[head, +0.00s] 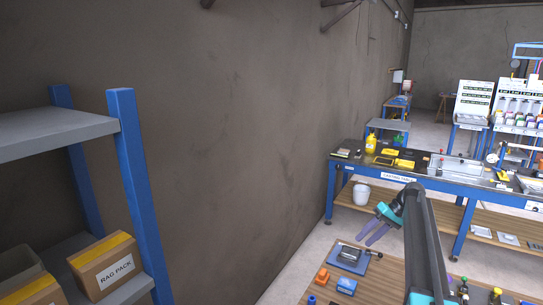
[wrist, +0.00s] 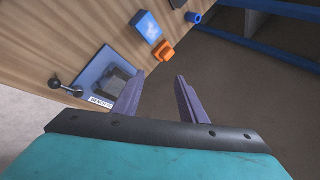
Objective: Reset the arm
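My gripper (head: 373,238) hangs over the near wooden bench (head: 380,283) in the head view, with its purple fingers angled down and left from the teal wrist. In the wrist view, my gripper (wrist: 161,78) is open, with a clear gap between its fingers and nothing in it. A dark grey device on a blue plate (wrist: 90,75), its label partly hidden and starting "BENCH VI", lies left of the fingers. The left finger overlaps its edge in the picture; I see no clear contact.
An orange block (wrist: 164,50), a blue block (wrist: 147,27) and a blue cylinder (wrist: 194,17) sit near the bench edge. A blue shelf with boxes (head: 128,160) stands left. A long blue table (head: 428,187) with tools and a white bucket (head: 361,194) stand behind.

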